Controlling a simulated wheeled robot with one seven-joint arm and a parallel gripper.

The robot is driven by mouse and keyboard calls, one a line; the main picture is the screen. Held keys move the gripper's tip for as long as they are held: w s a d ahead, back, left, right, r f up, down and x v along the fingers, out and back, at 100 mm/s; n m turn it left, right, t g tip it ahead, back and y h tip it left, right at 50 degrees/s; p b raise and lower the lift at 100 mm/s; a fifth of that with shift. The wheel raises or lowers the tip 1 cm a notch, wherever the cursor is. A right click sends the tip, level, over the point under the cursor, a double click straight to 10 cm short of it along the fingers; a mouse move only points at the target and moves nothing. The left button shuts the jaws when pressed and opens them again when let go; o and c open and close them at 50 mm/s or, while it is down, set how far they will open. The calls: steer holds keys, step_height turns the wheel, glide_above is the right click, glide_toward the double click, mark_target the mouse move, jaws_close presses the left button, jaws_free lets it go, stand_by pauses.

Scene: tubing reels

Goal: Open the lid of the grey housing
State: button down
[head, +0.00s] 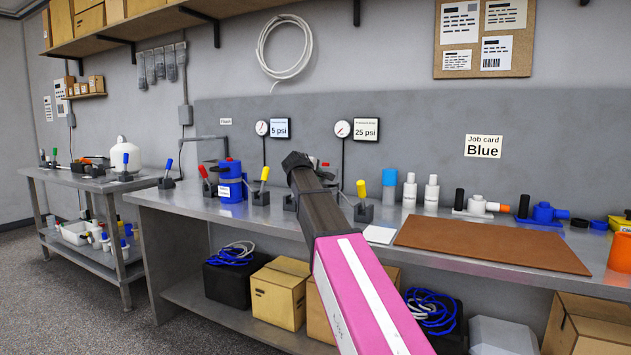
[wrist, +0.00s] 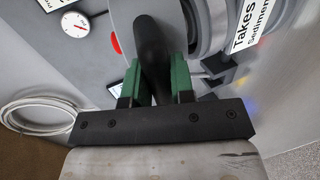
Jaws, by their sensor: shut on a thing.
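The grey housing (wrist: 215,25) fills the upper right of the wrist view, round and ringed, with a white label reading "Takes Sediment". A black handle (wrist: 151,45) stands in front of its grey body. My gripper (wrist: 158,85) has its two green fingers shut on this black handle, one on each side. Whether the lid is open at all, I cannot tell. In the head view my gripper (head: 298,163) is at the bench's back, with my arm covering the housing, so the fingers and handle are hidden there.
Bottles (head: 431,190) and blue fittings (head: 545,212) stand farther right. The brown mat (head: 490,243) is clear.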

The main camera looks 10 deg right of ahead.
steer(key=w+d+r+g+y, duration=0.1)
steer(key=w+r+g, duration=0.1)
steer(key=w+d+r+g+y, duration=0.2)
steer(key=r, duration=0.1)
steer(key=w+d+r+g+y, duration=0.1)
steer(key=w+r+g, duration=0.1)
steer(key=r, duration=0.1)
steer(key=shift+w+d+r+y, duration=0.15)
steer(key=shift+w+r+y, duration=0.05)
steer(key=shift+r+y, duration=0.1)
steer(key=shift+w+d+r+g, duration=0.1)
steer(key=shift+w+d+g, duration=0.15)
steer(key=shift+g, duration=0.05)
steer(key=w+d, duration=0.7)
steer(key=w, duration=0.3)
steer(key=shift+d+r, duration=0.25)
steer(key=shift+d, duration=0.05)
steer(key=shift+w, duration=0.1)
steer(key=c, duration=1)
jaws_free()
